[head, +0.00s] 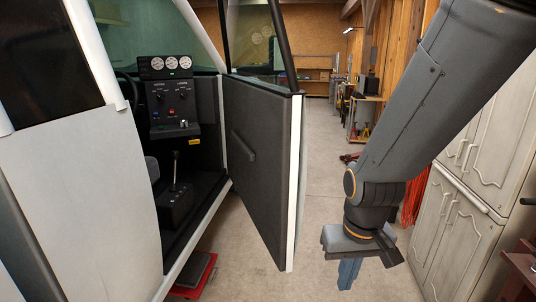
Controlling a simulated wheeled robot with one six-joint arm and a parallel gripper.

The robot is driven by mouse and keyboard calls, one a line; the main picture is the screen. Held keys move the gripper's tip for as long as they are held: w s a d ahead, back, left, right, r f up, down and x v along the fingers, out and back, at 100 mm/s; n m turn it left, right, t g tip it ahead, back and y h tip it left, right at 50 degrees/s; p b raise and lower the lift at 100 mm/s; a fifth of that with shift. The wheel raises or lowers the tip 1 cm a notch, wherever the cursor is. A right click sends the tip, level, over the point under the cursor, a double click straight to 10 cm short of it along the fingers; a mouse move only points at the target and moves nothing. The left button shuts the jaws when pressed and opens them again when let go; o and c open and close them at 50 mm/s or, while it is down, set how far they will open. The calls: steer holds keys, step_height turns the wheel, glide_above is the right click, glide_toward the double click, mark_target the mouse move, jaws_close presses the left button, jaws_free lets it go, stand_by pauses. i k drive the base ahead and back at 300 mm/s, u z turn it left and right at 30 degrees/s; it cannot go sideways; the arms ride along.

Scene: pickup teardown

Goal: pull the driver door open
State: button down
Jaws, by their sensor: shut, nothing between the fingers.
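The driver door (255,165) stands swung well out from the white pickup cab (90,190). Its dark inner panel with a slanted pull faces left, and its white edge faces me. My gripper (348,275) hangs low at the right, pointing down, with a visible gap of floor between it and the door edge. The gripper is shut and holds nothing. Its fingertips are partly hidden by its own body. The door's outer face and outside handle are hidden from this view.
Inside the cab are a dashboard with gauges (172,63), a gear lever (175,180) and a steering wheel. A red-edged step or mat (192,275) lies below the sill. White cabinets (468,215) line the right side. Open concrete floor (322,140) runs back to the shelves.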

mark_target(266, 119)
steer(key=k, duration=0.1)
steer(key=u, duration=1.25)
steer(key=i, duration=1.4)
steer(key=z, duration=2.2)
